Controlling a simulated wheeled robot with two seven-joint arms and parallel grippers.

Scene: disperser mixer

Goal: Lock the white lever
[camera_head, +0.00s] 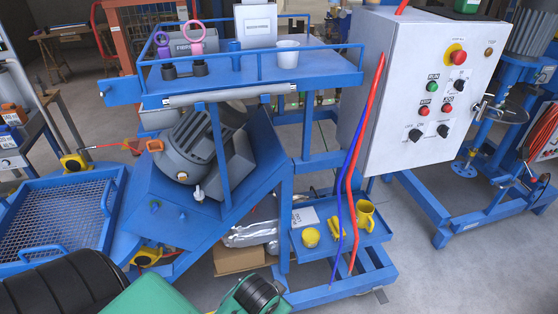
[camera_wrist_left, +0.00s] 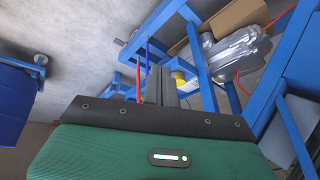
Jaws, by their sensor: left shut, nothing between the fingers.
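A small white lever (camera_head: 199,193) sticks out of the blue sloped machine housing (camera_head: 150,215), below the grey motor (camera_head: 190,145). It stands roughly upright; whether it is locked cannot be told. My left gripper (camera_wrist_left: 160,82) shows in the left wrist view as grey fingers shut together, with nothing between them. It points toward the blue frame bars and the floor, and the lever cannot be made out in that view. In the head view my green and black arm shows along the bottom edge, well below the lever. My right gripper is in neither view.
A blue shelf (camera_head: 330,72) overhangs the motor, with a vertical blue post (camera_head: 219,150) close beside the lever. A mesh tray (camera_head: 60,215) is at left. A grey control cabinet (camera_head: 400,110) stands at right, with red and blue hoses hanging. Open floor (camera_head: 440,275) lies at lower right.

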